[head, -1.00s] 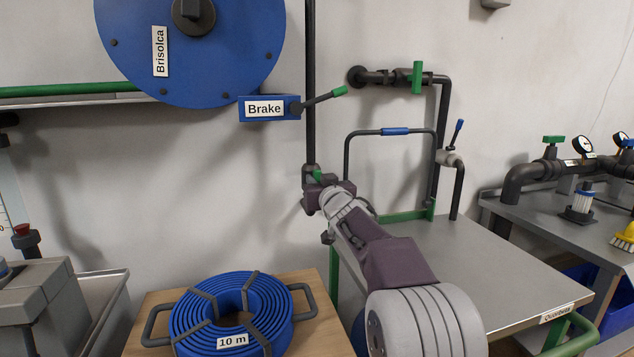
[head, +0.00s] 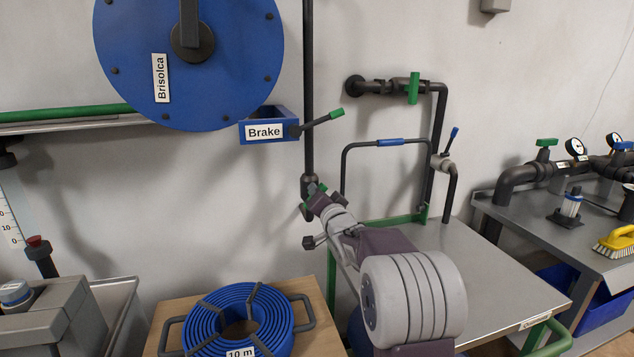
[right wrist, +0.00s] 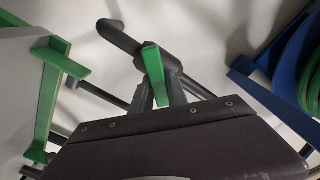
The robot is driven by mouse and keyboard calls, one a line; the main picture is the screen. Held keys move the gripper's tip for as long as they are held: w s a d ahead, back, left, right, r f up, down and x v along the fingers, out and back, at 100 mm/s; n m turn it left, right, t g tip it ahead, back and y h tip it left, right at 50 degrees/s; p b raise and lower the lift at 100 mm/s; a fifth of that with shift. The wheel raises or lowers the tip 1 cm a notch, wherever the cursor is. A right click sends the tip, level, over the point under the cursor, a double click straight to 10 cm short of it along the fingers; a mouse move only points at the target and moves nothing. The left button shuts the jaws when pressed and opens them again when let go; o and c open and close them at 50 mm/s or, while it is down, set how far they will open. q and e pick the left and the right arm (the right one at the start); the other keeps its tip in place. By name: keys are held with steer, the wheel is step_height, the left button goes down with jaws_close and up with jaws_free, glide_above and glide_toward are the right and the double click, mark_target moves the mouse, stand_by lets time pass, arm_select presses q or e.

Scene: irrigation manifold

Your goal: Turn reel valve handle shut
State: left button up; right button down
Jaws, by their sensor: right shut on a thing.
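The reel valve handle is a small green lever at the foot of the dark vertical pipe (head: 309,100) below the blue reel. In the head view my right gripper (head: 316,197) is at this valve and hides most of it, with only bits of green showing. In the right wrist view the green valve handle (right wrist: 153,65) stands between the two dark fingers, which are shut on it. The dark valve body and pipe (right wrist: 122,40) lie just beyond the fingertips. My left gripper is not in view.
A blue brake box (head: 268,130) with a green-tipped lever is above the gripper. A metal table (head: 460,265) and a second green-handled valve (head: 413,88) are to the right. A coiled blue hose (head: 232,318) lies below left on a wooden surface.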

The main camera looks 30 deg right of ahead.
steer(key=m+p, duration=0.4)
steer(key=m, duration=0.1)
steer(key=shift+d+f+m, duration=0.15)
steer(key=shift+m, duration=0.15)
steer(key=shift+f+m+p, duration=0.2)
steer(key=shift+m+p, duration=0.4)
steer(key=shift+m, duration=0.5)
steer(key=shift+f+m+p, duration=0.15)
steer(key=shift+m+p, duration=0.4)
steer(key=shift+m, duration=0.55)
steer(key=shift+f, duration=0.1)
steer(key=c, duration=1.3)
jaws_free()
steer(key=shift+s, duration=0.1)
steer(key=shift+s, duration=0.35)
steer(key=v, duration=0.8)
steer(key=shift+b, duration=0.4)
